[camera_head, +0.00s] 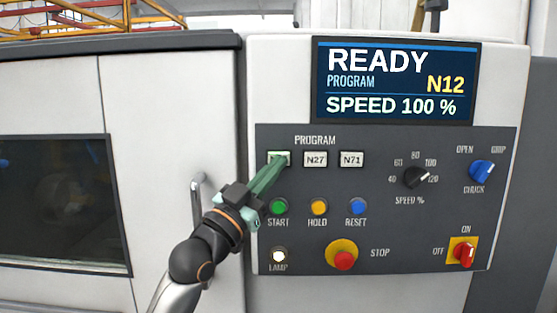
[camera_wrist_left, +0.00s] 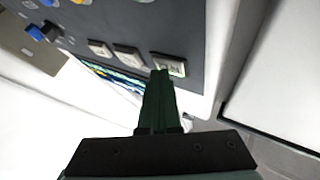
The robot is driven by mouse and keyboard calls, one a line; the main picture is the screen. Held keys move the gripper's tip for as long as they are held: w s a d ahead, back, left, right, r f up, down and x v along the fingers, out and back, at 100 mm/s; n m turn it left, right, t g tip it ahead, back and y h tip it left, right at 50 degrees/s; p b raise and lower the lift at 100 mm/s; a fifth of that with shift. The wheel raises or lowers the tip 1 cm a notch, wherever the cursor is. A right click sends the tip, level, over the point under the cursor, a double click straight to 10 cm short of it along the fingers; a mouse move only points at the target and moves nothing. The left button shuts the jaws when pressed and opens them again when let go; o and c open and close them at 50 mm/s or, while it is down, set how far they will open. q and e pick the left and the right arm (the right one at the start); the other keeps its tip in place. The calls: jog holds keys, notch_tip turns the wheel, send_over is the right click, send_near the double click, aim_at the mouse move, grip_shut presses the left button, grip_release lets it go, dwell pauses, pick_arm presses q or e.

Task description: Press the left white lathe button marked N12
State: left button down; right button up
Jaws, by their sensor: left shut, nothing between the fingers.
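The left white button (camera_head: 273,155) is the first in the PROGRAM row on the dark control panel. My left gripper (camera_head: 280,160) covers most of it, so its marking is hidden in the head view. My left gripper's green fingers are shut and empty, with tips at the button. In the left wrist view the fingertips (camera_wrist_left: 161,73) overlap the lower edge of the left button (camera_wrist_left: 172,66). I cannot tell whether they touch it or whether it is pushed in. My right gripper is not in view.
Beside it are the white N27 (camera_head: 315,159) and N71 (camera_head: 351,159) buttons. The green START (camera_head: 279,206), orange HOLD (camera_head: 319,206) and blue RESET (camera_head: 357,206) buttons lie below. The screen (camera_head: 396,80) reads READY, PROGRAM N12, SPEED 100 %. A door handle (camera_head: 197,200) stands left of the panel.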

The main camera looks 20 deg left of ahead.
pick_arm(q)
jog(key=shift+s+d+p, duration=0.25)
jog(key=shift+s+p, duration=0.05)
jog(key=shift+s, duration=0.5)
jog(key=s, duration=0.2)
jog(key=s+d+p, duration=0.1)
jog(key=s, duration=0.1)
jog(key=shift+s+d, duration=0.2)
jog(key=shift+s, duration=0.2)
dwell(0.7)
